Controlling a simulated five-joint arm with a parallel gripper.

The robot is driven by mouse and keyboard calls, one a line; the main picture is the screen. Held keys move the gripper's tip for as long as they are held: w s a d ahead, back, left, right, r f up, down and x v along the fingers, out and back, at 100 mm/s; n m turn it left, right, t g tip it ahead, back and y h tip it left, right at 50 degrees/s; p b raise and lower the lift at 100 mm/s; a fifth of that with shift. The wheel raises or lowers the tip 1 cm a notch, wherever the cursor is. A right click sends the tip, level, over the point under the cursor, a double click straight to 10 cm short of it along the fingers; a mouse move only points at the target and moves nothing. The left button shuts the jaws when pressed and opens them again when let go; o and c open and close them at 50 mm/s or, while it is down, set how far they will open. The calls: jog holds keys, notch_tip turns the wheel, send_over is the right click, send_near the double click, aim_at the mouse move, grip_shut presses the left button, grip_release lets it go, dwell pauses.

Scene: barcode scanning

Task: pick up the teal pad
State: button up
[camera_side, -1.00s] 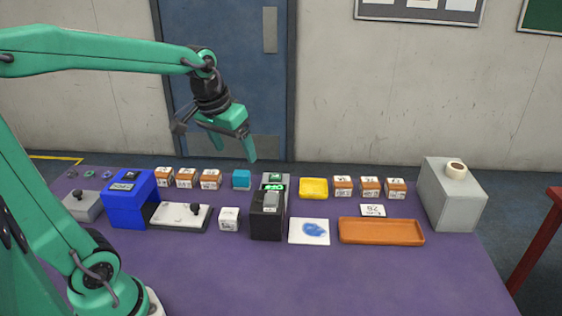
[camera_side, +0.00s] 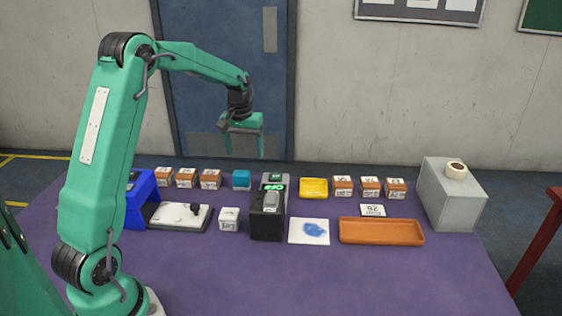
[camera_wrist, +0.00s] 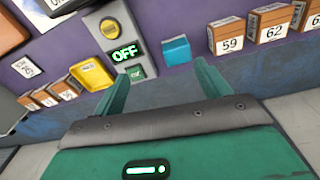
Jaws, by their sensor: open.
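The teal pad (camera_side: 241,180) is a small blue-teal block at the back of the purple table, between the numbered boxes and the black device. My gripper (camera_side: 243,148) hangs in the air above and behind the pad, fingers downward. In the wrist view my gripper (camera_wrist: 161,70) is open and empty, its fingers apart from the pad.
Right of the pad stands the black device (camera_side: 267,222) with a green-lit display (camera_wrist: 125,53) reading OFF. Numbered boxes (camera_side: 187,178) stand to the left. A yellow tray (camera_side: 313,187) and an orange tray (camera_side: 381,231) are to the right. The front of the table is clear.

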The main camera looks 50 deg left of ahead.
jog(key=n, duration=0.1)
send_over(241, 172)
jog(key=shift+g, duration=0.4)
notch_tip(241, 172, down, 6)
jog(key=shift+a+r, duration=0.1)
jog(key=shift+d+f, duration=0.15)
jog(key=shift+f, duration=1.85)
jog(key=shift+d+f, duration=0.1)
jog(key=shift+f, duration=1.85)
jog(key=c, duration=1.1)
